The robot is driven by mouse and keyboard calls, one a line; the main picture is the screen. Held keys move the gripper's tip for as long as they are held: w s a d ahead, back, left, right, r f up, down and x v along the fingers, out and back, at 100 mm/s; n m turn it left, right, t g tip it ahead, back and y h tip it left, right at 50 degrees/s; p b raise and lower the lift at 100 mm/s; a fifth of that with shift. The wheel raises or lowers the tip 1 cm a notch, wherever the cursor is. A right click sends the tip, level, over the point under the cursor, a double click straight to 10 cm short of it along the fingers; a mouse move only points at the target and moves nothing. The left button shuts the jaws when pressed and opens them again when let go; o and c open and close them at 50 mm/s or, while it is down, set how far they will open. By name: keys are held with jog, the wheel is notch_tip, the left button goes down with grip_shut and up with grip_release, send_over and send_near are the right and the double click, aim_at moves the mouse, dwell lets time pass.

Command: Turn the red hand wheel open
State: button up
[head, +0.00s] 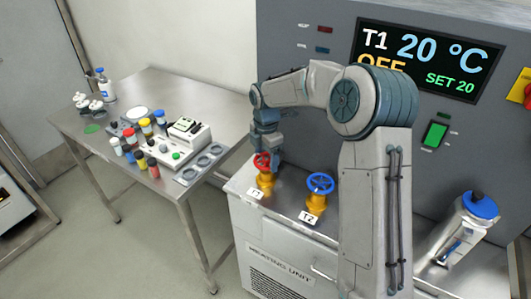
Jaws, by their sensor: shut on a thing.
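The red hand wheel (262,162) sits on a yellow valve body (265,181) labelled T1, at the left end of the heating unit's top. My gripper (268,153) reaches down onto this wheel from above and is shut on it. The fingertips are small here and partly merge with the wheel. A blue hand wheel (320,183) on a second yellow valve, labelled T2, stands to the right, apart from my gripper. The display (428,60) reads T1, 20 °C, OFF, SET 20.
A green switch (435,134) is on the grey panel. A blue-capped vessel (468,228) stands at the right. A steel table (190,83) at the left holds several coloured-capped jars, a white device (180,146) and a bottle (105,87). Open floor lies in front of the table.

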jog(key=shift+w+r+n+p, duration=0.1)
jog(key=shift+r+n+p, duration=0.1)
jog(key=shift+n, duration=0.4)
jog(key=shift+w+r+n+p, duration=0.1)
jog(key=shift+n+p, duration=0.1)
jog(key=shift+n, duration=0.4)
jog(key=shift+f, duration=0.1)
jog(key=o, duration=1)
jog(key=shift+f, duration=0.1)
jog(key=shift+s, duration=0.1)
